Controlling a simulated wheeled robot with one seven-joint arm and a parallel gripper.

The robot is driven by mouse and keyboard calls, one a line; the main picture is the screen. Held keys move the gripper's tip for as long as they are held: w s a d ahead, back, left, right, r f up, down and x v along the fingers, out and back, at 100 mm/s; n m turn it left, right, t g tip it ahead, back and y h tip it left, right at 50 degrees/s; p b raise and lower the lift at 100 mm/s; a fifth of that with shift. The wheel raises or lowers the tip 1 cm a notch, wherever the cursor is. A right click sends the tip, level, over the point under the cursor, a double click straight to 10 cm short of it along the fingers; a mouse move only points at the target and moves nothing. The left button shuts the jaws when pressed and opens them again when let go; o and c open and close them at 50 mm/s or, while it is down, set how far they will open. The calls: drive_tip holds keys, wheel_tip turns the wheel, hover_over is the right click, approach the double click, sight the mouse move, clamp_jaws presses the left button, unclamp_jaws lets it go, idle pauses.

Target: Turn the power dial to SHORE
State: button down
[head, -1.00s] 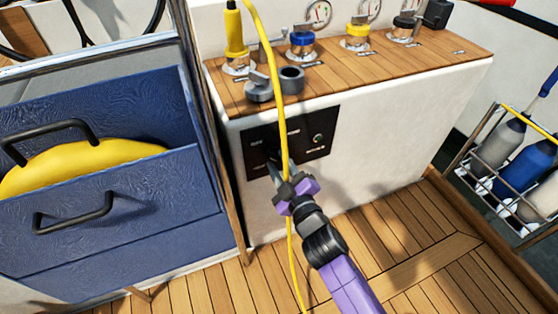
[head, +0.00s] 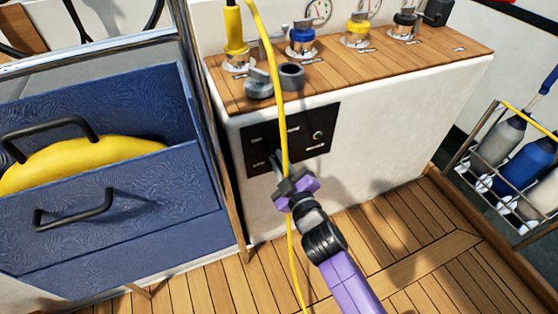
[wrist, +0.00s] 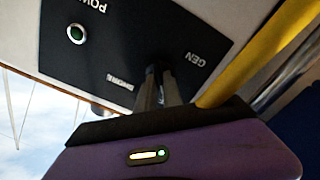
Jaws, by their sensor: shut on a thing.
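The black power panel (head: 310,140) is on the white front face of the cockpit locker, below its wooden top. In the wrist view the panel (wrist: 110,50) appears upside down, with the labels POWER, SHORE and GEN and a round green light (wrist: 76,33). My gripper (head: 273,158) reaches up to the left part of the panel. Its fingers (wrist: 160,72) are shut on the power dial, between the SHORE and GEN labels in the wrist view. The fingers hide nearly all of the dial, so I cannot read its pointer.
A yellow cable (head: 283,120) hangs across the panel, close by my gripper. A grey winch-handle-like part (head: 258,84) lies on the wooden top (head: 340,80). A blue locker (head: 130,230) stands left, a bottle rack (head: 490,190) right.

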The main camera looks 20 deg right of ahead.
drive_tip(key=m+b, duration=0.1)
drive_tip(key=m, duration=0.4)
drive_tip(key=shift+f, duration=0.1)
drive_tip(key=shift+m+b, duration=0.35)
drive_tip(key=shift+m, duration=5.75)
drive_tip(key=c, duration=1.5)
unclamp_jaws()
drive_tip(key=shift+s, duration=0.15)
drive_tip(key=s+p, duration=0.2)
drive_tip(key=s, duration=0.5)
drive_tip(key=shift+s, duration=0.25)
